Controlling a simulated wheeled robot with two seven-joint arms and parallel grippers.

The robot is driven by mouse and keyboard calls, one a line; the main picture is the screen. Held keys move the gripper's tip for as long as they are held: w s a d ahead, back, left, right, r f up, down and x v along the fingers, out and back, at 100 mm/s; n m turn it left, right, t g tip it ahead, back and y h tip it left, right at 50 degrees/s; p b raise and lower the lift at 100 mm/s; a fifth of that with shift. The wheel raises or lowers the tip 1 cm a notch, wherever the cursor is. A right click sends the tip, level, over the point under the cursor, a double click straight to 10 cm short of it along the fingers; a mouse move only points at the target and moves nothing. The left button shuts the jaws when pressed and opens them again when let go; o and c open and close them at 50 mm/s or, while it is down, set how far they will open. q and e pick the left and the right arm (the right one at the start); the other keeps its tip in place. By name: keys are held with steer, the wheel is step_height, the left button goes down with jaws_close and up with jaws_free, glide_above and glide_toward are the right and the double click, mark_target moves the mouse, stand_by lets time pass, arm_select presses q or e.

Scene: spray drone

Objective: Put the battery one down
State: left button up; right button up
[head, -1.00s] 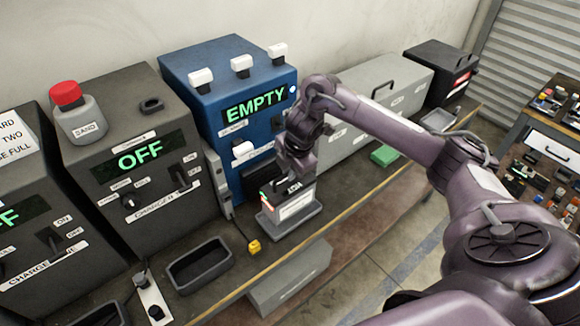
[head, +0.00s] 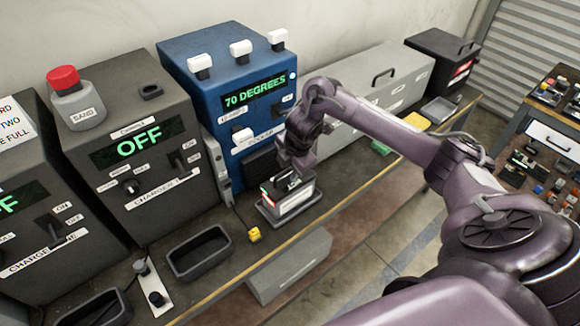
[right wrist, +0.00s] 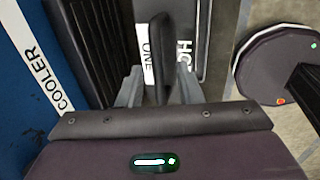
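Battery one (head: 294,201) is a dark box with a white side label. It sits upright in the grey tray (head: 264,217) in front of the blue cooler (head: 205,98). My right gripper (head: 293,172) is at its top handle. In the right wrist view the fingers (right wrist: 160,88) flank the dark handle closely and look shut on it; the label "ONE" shows beside the handle. The cooler's display reads "70 DEGREES". The battery's underside is hidden by the tray rim. My left gripper is out of view.
Dark chargers (head: 133,165) stand left of the cooler, one showing "OFF". An empty black tray (head: 200,254) and a yellow piece (head: 254,234) lie near the bench's front edge. A long grey case (head: 378,85) is behind my right arm.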

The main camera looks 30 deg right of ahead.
steer(key=shift+r, duration=0.25)
steer(key=p+v, duration=0.4)
steer(key=v, duration=0.7)
steer(key=shift+r+p, duration=0.3)
steer(key=shift+p, duration=0.1)
